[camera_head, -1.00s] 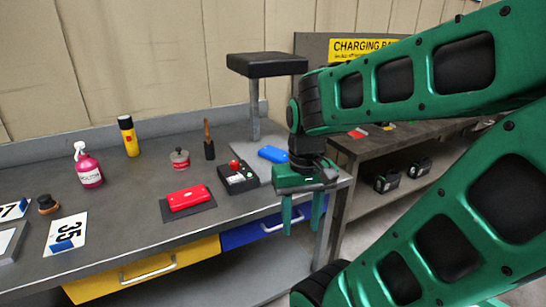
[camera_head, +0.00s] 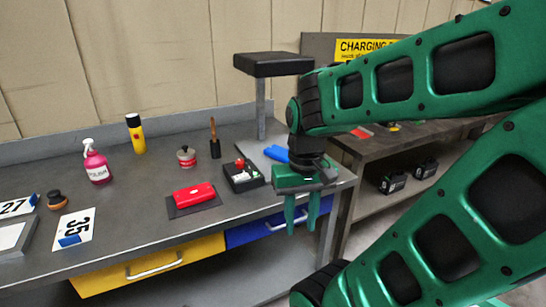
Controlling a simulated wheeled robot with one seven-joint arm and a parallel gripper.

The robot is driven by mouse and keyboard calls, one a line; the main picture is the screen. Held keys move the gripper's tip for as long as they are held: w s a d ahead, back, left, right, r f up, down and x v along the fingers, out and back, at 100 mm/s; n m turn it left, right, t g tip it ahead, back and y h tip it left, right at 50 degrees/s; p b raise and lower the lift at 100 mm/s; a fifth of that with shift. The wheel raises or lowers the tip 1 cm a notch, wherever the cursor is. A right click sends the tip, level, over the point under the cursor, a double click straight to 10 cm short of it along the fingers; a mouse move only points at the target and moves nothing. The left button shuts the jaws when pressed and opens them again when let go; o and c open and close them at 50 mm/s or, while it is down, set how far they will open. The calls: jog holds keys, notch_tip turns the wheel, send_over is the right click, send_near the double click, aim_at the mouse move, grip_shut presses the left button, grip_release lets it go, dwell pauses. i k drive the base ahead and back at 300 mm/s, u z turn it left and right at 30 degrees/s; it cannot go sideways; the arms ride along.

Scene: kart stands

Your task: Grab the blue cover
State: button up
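A blue cover (camera_head: 276,153) lies on a grey plate at the right end of the workbench, beside the post of the black-topped stand. Its right part is hidden behind my arm. My gripper (camera_head: 298,229) points down in front of the bench's right front edge, nearer to me than the blue cover. Its two green fingers are apart with nothing between them.
A black box with a red button (camera_head: 243,178) stands left of my gripper. A red case (camera_head: 193,194) lies on a dark mat. The stand's black top (camera_head: 272,65) overhangs the grey plate. A second bench with batteries is at the right.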

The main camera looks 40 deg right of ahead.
aim_at(278, 152)
jog(key=u, duration=1.3)
jog(key=k, duration=2.6)
jog(key=z, duration=1.7)
jog(key=i, duration=1)
jog(key=z, duration=0.05)
